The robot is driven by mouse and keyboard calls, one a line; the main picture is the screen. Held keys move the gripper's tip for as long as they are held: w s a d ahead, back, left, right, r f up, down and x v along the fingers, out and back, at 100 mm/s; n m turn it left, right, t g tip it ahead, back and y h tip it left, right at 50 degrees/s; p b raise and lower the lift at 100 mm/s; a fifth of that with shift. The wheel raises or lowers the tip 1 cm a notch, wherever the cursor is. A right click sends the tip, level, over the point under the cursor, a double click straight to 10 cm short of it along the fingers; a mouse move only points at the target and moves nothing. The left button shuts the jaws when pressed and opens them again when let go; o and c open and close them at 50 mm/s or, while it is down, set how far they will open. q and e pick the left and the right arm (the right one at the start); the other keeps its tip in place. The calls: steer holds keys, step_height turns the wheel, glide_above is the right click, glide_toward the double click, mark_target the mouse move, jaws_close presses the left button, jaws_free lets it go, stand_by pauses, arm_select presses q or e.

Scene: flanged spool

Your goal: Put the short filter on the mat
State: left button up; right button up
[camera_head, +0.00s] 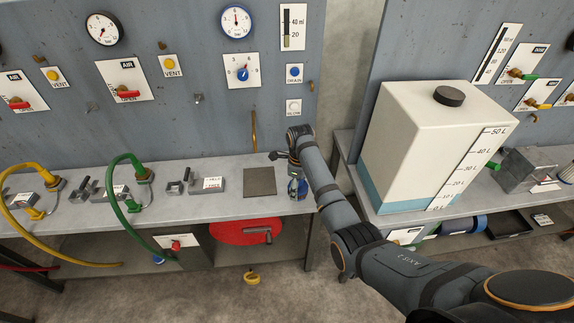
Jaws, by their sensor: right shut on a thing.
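A dark square mat (258,181) lies flat on the left bench. My right gripper (294,172) points down just right of the mat, above the bench's right end. It is shut on a small blue and grey thing (298,188), which looks like the short filter; the gripper and wrist partly hide it. The held thing is beside the mat, not over it; I cannot tell whether it touches the bench. My left gripper is out of view.
Metal blocks (206,185) stand left of the mat, with green (125,192) and yellow hoses farther left. A large white tank (430,135) stands on the right bench. A blue cylinder (465,224) lies on the shelf below. A red reel (240,231) hangs under the left bench.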

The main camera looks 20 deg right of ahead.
step_height(320, 180, down, 5)
steer(key=b, duration=0.4)
steer(key=shift+r, duration=0.15)
